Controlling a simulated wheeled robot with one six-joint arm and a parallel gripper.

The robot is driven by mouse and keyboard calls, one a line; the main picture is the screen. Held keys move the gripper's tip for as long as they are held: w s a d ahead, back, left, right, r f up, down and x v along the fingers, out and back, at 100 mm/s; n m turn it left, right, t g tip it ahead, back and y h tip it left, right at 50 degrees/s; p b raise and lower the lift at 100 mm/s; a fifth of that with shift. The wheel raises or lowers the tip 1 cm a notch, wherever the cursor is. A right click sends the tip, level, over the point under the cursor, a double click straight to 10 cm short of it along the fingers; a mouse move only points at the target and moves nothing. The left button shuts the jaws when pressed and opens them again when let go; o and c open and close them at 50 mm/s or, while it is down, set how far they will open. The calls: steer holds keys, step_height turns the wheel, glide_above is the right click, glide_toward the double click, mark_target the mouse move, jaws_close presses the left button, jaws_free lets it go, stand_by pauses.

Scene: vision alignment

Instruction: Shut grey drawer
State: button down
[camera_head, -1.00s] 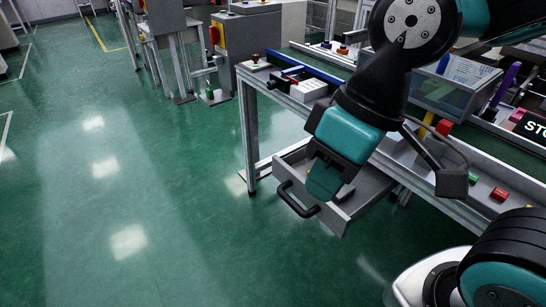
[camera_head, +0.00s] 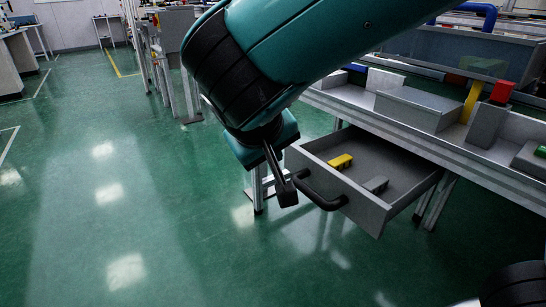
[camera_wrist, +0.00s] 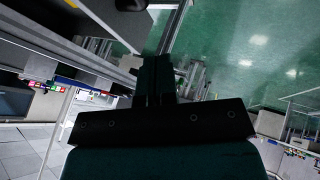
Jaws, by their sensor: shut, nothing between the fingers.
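The grey drawer (camera_head: 364,212) is pulled out from under the workbench in the head view. Its black handle (camera_head: 325,204) is on the front panel, facing the open floor. A yellow block (camera_head: 341,161) and a grey block (camera_head: 376,184) lie inside. My gripper (camera_wrist: 155,64) shows as dark fingers closed together, empty, in the middle of the wrist view.
The workbench (camera_head: 490,168) runs above the drawer and to the right, with a grey box (camera_head: 405,107) and a red-topped block (camera_head: 501,93) on it. Bench legs stand beside the drawer. The green floor (camera_head: 150,210) to the left is clear.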

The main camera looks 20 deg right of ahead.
mark_target(295, 166)
steer(key=w+d+f+b, duration=0.1)
steer(key=w+d+f, duration=0.1)
steer(key=w+d+f+b, duration=0.2)
steer(key=d+f, duration=0.1)
steer(key=shift+f, duration=0.15)
steer(key=shift+w+d, duration=0.15)
steer(key=shift+d, duration=0.3)
